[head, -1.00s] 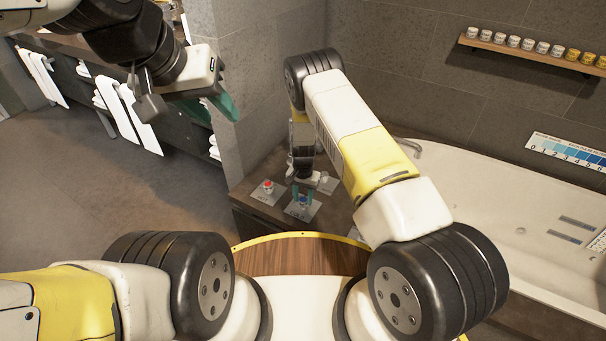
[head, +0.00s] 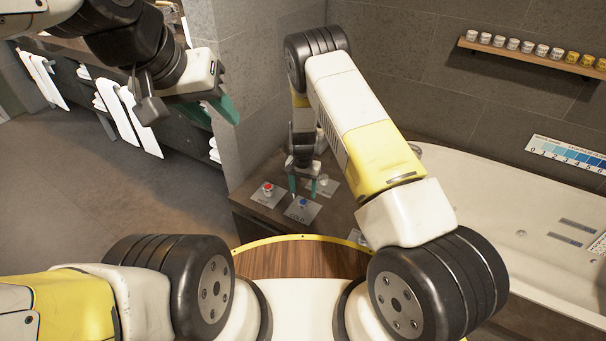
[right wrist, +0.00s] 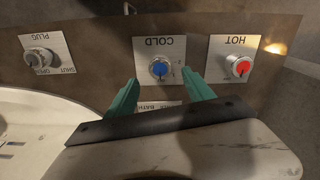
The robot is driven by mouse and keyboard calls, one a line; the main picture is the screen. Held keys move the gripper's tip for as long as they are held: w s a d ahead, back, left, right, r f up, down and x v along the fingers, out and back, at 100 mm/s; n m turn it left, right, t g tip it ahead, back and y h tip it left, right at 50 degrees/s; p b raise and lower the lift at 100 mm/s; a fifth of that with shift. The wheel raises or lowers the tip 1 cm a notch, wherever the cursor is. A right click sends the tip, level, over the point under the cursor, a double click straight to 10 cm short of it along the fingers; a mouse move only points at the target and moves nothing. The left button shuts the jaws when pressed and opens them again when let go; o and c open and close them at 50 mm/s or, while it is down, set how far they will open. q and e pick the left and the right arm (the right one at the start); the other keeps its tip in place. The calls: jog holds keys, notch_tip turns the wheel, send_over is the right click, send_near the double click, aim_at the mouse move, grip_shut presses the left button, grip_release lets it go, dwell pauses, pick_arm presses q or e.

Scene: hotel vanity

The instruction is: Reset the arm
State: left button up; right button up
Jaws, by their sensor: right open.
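My right gripper (head: 303,188) is open above the ledge by the bathtub, its teal fingers apart over the blue COLD knob (head: 303,202). In the right wrist view the right gripper's fingers (right wrist: 160,92) point at the COLD knob (right wrist: 159,69) and nothing is between them. The red HOT knob (head: 268,188) sits to the left on its own plate. My left gripper (head: 222,112) is raised at the upper left, with teal fingers overlapping in this view, so its opening is unclear.
The PLUG knob (right wrist: 41,59) is on the same ledge. The white bathtub (head: 480,210) lies to the right. A shelf (head: 530,53) with several small jars is on the wall. Towels (head: 130,118) hang at the left. The floor at left is clear.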

jog(key=shift+r, duration=1)
jog(key=s+d+r+n+t+y, duration=0.1)
jog(key=s+d+r, duration=0.2)
jog(key=r, duration=1.4)
jog(key=s+d+r+t+y, duration=0.2)
jog(key=s+d+r, duration=0.15)
jog(key=r, duration=1.35)
jog(key=s+d+r+n+t, duration=0.1)
jog(key=s+d+r, duration=0.1)
jog(key=s+r, duration=0.2)
jog(key=s+d+r+n+t, duration=0.1)
jog(key=s+d+r, duration=0.2)
jog(key=s, duration=0.8)
jog(key=s+d+r+n+t, duration=0.1)
jog(key=s+d+r, duration=0.1)
jog(key=s+r, duration=0.3)
jog(key=s, duration=0.3)
jog(key=shift+d+r+h, duration=0.25)
jog(key=shift+r+h, duration=0.05)
jog(key=shift+h, duration=0.1)
